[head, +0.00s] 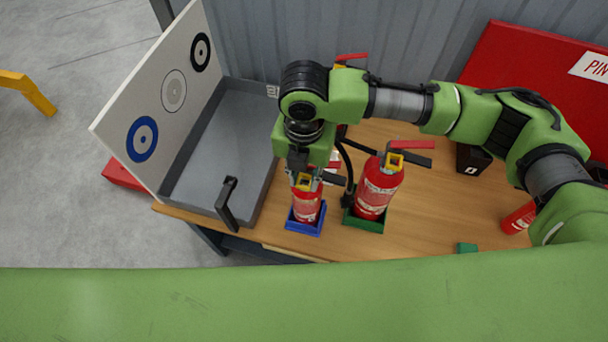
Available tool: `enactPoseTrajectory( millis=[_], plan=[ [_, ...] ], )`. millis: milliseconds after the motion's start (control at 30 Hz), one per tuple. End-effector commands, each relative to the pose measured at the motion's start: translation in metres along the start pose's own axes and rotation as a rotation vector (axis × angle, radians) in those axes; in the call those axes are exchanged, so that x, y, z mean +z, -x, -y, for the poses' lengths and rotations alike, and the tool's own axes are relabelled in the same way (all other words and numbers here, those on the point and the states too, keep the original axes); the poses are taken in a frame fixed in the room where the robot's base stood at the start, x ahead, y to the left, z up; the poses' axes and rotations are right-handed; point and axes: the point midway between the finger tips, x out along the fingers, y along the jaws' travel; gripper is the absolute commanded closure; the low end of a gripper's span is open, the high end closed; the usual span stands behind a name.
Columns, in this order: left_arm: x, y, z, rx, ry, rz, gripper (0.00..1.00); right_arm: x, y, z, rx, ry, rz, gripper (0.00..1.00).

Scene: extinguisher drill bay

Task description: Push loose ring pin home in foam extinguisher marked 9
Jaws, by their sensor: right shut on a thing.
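A red extinguisher (307,205) stands upright in a blue square holder (305,228). It has a yellow piece (303,183) and a dark lever at its head. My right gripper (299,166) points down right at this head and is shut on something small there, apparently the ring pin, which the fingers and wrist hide. A second red extinguisher (376,190) stands in a green holder (363,222) to the right, with a yellow piece and a red lever on top. I cannot read a 9 on either one. My left gripper is not in view.
A grey tray (232,135) with a black handle (227,203) lies left, below a white board (150,95) with ringed targets. Another extinguisher top (351,58) shows behind my right arm. A black block (472,159) and a lying red cylinder (518,218) are right on the wooden table (440,215).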

Motion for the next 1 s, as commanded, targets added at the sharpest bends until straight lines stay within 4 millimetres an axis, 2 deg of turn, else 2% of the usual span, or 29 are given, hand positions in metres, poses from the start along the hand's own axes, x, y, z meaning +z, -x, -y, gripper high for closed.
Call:
enactPoseTrajectory(
  millis=[33, 100, 433, 533, 667, 1000],
  plan=[
    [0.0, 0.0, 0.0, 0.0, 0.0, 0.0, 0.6, 0.0, 0.0, 0.0, 0.0, 0.0, 0.001, 0.75],
    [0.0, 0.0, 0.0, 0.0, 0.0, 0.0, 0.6, 0.0, 0.0, 0.0, 0.0, 0.0, 0.001, 0.58],
    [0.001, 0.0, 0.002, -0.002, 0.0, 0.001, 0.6, 0.0, 0.001, 0.0, 0.0, 0.0, 0.001, 0.58],
    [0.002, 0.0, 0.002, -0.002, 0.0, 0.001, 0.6, 0.001, 0.006, 0.0, 0.001, 0.0, 0.002, 0.58],
    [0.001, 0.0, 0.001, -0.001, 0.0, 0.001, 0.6, 0.001, 0.026, -0.001, 0.003, 0.001, 0.004, 0.58],
    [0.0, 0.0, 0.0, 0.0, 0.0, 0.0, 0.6, 0.001, 0.096, -0.001, 0.002, 0.0, 0.003, 0.58]
  ],
)
